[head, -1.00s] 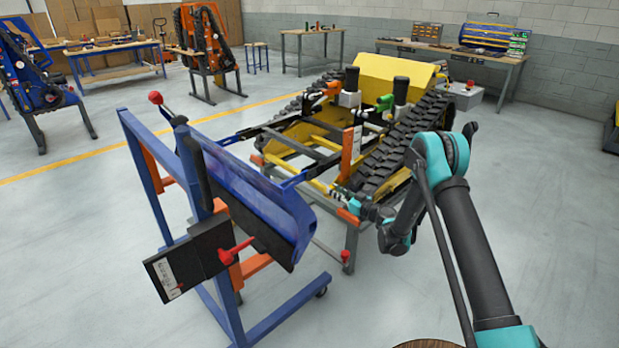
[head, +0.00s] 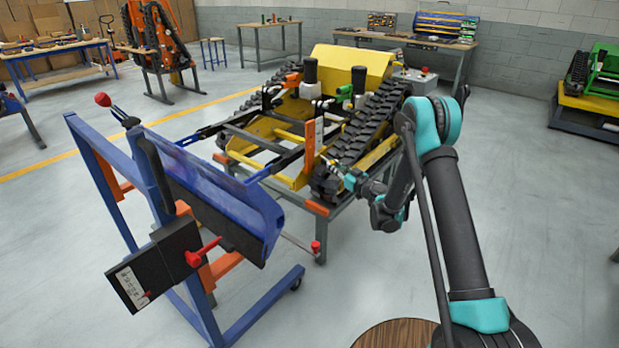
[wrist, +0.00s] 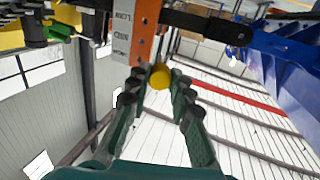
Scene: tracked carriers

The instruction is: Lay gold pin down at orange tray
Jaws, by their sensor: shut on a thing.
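My gripper (wrist: 158,100) is shut on the gold pin (wrist: 160,77), whose round yellow end shows between the fingertips in the wrist view. In the head view my gripper (head: 335,168) is small, beside the near end of the yellow tracked carrier (head: 290,165); the pin cannot be made out there. An upright orange plate (head: 310,148) with a white label stands just left of the gripper. It also shows in the wrist view (wrist: 143,38), close beyond the fingertips; I cannot tell whether they touch. I cannot make out a clear orange tray.
A blue frame stand (head: 225,200) with a black box (head: 155,265) and red handle stands at left. A round wooden top (head: 395,334) is at the bottom edge. A workbench (head: 410,42) stands at the back.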

